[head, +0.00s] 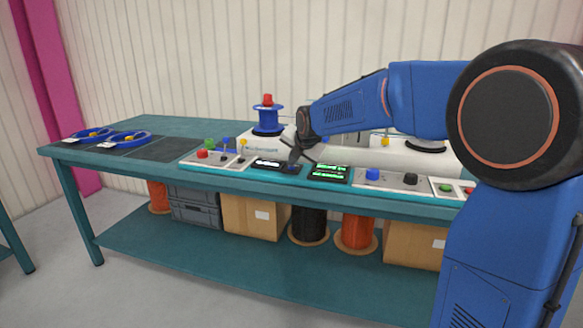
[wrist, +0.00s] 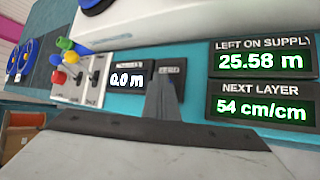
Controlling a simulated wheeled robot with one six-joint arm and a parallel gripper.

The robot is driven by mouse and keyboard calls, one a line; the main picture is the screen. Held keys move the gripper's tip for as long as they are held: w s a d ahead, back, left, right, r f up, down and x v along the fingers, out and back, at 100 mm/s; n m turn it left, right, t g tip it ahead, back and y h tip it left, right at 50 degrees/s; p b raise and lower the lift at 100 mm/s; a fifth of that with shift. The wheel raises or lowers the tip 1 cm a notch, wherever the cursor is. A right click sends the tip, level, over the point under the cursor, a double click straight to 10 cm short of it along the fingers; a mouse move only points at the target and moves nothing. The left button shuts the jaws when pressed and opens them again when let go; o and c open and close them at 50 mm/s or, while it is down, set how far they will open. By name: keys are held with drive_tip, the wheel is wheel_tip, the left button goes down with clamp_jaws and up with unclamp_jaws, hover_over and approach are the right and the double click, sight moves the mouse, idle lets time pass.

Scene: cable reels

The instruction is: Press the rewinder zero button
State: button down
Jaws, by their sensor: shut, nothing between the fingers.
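The rewinder's length display (wrist: 127,79) reads 0.0 m in the wrist view. In the head view it is a small dark panel (head: 268,163) at the bench's front edge. My gripper (wrist: 164,84) is shut and empty. Its fingertips are just right of the display's digits, over the right part of that panel. A small label (wrist: 170,68) shows just beyond the tips. The zero button is hidden behind the fingers, and I cannot tell whether they touch it. In the head view my gripper (head: 294,158) points down at the panel's right end.
Right of the fingers, a green readout (wrist: 260,62) shows 25.58 m, and another (wrist: 262,108) shows 54 cm/cm. Left is a switch panel (head: 218,158) with coloured knobs and levers. A blue reel (head: 267,119) stands behind. The teal bench's (head: 170,124) left end holds coiled cables (head: 124,138).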

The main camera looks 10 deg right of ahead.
sight(293, 170)
drive_tip(key=shift+r, duration=0.85)
wheel_tip(293, 170, up, 5)
drive_tip(key=shift+f, duration=0.1)
idle(0.5)
idle(0.5)
drive_tip(key=s+d+f+m+g, duration=0.1)
drive_tip(key=s+d+f+m, duration=0.2)
drive_tip(key=s+m, duration=0.7)
drive_tip(key=s+d+f+m+g, duration=0.15)
drive_tip(key=s+m, duration=0.25)
drive_tip(key=s, duration=1.2)
drive_tip(key=s+d+f+m, duration=0.1)
drive_tip(key=s+f+m, duration=0.3)
drive_tip(key=s, duration=0.3)
drive_tip(key=s+d+f+m+g, duration=0.1)
drive_tip(key=s+f+m, duration=0.3)
drive_tip(key=s, duration=0.4)
drive_tip(key=s+f+m+g+h, duration=0.1)
drive_tip(key=s+f+m, duration=0.4)
drive_tip(key=s+m, duration=0.1)
drive_tip(key=shift+s+d, duration=0.4)
drive_tip(key=shift+s, duration=0.5)
